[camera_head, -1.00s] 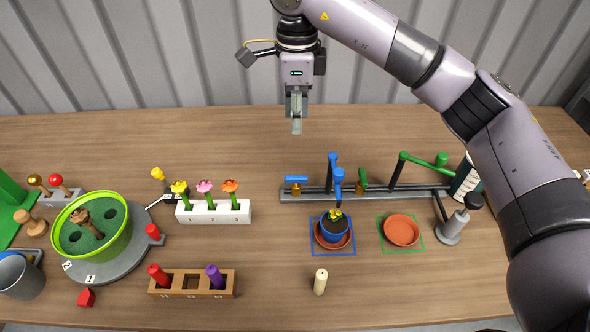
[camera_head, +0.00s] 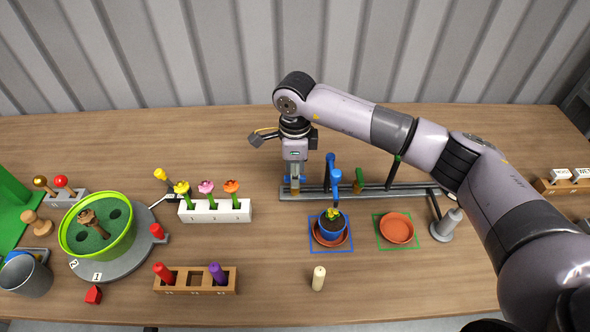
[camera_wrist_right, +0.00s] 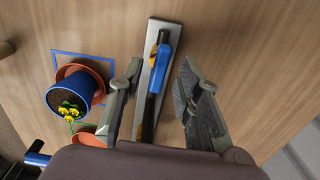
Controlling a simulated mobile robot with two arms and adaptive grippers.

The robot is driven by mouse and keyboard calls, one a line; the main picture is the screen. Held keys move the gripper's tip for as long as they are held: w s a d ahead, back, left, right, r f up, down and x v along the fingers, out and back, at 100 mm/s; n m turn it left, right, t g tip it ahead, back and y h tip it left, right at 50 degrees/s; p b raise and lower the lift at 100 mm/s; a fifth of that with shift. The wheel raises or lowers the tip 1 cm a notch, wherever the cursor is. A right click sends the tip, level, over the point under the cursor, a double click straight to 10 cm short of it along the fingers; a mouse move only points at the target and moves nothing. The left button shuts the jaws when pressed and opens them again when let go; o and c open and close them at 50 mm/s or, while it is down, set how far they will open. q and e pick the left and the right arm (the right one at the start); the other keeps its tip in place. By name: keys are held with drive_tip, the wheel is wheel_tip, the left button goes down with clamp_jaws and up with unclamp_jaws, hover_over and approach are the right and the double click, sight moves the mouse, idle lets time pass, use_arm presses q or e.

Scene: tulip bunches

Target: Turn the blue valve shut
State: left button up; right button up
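The blue valve (camera_head: 287,180) sits at the left end of the grey rail (camera_head: 378,192), mostly hidden behind my right gripper (camera_head: 293,186) in the head view. In the right wrist view, its blue lever (camera_wrist_right: 155,78) lies along the rail over an orange-brown body. There, my right gripper (camera_wrist_right: 160,85) is open, with one finger on each side of the lever and a gap on both sides. A blue spout (camera_head: 332,170) stands right of the valve on the same rail. My left gripper is not in view.
A blue pot with yellow flowers (camera_head: 333,222) stands on a saucer in a blue square, in front of the rail. An empty terracotta saucer (camera_head: 397,228) is to its right. A white flower block (camera_head: 215,211) is left of the valve. A candle (camera_head: 318,279) stands in front.

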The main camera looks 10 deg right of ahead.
drive_tip(key=shift+f, duration=0.25)
clamp_jaws()
idle(0.4)
